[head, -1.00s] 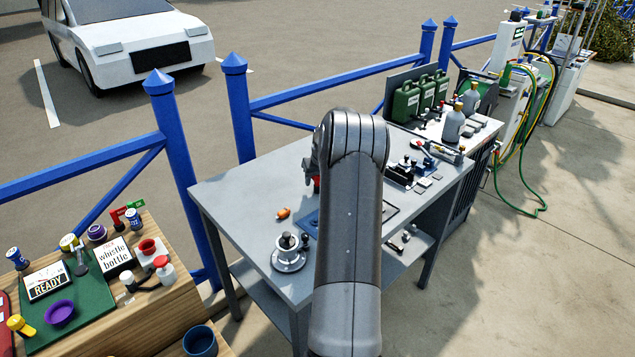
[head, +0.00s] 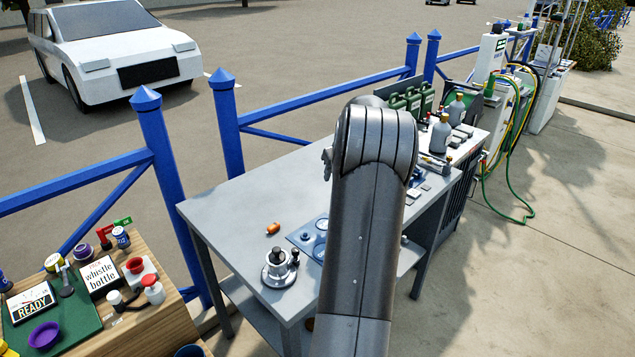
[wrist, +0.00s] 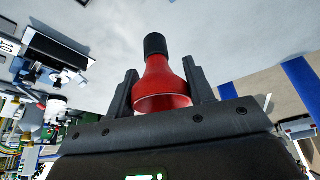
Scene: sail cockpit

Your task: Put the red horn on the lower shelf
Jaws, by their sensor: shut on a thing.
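The red horn (wrist: 165,82) has a flared red bell and a black end. In the wrist view it sits between the two black fingers of my gripper (wrist: 160,74), which are shut on it. In the head view my grey arm hides the horn and most of the gripper, above the grey workbench (head: 235,215). The lower shelf (head: 252,312) shows under the bench top at the left, and part of it shows at the right, behind my arm. Much of the shelf is hidden by the top and my arm.
On the bench top are a round metal fitting (head: 279,268), an orange piece (head: 273,229) and a blue gauge panel (head: 303,240). Green cans (head: 408,103) and grey bottles stand at the far end. A wooden table (head: 140,325) is at the left. A blue fence (head: 226,125) runs behind.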

